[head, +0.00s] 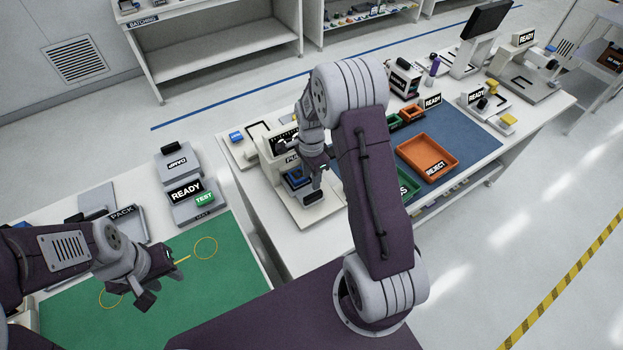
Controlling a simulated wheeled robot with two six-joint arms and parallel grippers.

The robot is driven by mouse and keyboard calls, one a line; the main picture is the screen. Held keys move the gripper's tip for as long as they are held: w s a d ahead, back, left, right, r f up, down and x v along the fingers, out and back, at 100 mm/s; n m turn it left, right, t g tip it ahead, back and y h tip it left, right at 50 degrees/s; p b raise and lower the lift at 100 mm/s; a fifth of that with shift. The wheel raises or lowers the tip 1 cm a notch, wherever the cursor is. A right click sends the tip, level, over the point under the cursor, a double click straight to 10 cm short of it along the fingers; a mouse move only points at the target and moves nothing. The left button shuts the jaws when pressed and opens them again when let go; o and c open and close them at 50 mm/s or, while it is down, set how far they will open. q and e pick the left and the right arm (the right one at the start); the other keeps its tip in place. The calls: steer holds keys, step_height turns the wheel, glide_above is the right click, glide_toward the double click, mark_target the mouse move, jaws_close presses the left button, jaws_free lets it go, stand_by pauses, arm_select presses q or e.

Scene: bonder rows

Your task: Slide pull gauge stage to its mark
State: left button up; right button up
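The pull gauge (272,153) is a pale machine at the left end of the white bench, its label partly covered by my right arm. Its stage (297,181), with a blue and dark top, sits low at the front of the machine on a pale base plate (308,211). My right gripper (319,183) points down right beside the stage; whether it touches it, and how wide its fingers are, I cannot tell. I cannot make out the mark. My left gripper (161,290) is open and empty above the green mat (220,274).
An orange REJECT tray (428,157) and smaller bins lie on the blue mat (470,144) to the right. Grey READY and TEST units (189,188) stand behind the green mat. A monitor (487,19) stands at the bench's far end.

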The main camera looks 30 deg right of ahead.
mark_target(313, 195)
steer(key=o, duration=1)
steer(key=shift+w+n, duration=0.1)
steer(key=shift+n, duration=0.8)
steer(key=shift+o, duration=0.2)
steer(key=n, duration=0.3)
steer(key=shift+w, duration=0.15)
steer(key=n, duration=0.4)
steer(key=n+p, duration=0.1)
steer(key=n, duration=0.7)
steer(key=shift+s+n+p, duration=0.3)
steer(key=shift+n+p, duration=0.1)
steer(key=shift+s+r+n+p, duration=0.25)
steer(key=shift+s+n+p, duration=0.05)
steer(key=shift+p, duration=0.4)
steer(key=shift+s+d+f, duration=0.1)
steer(key=shift+f, duration=0.15)
step_height(313, 195, down, 9)
steer(key=shift+p, duration=0.9)
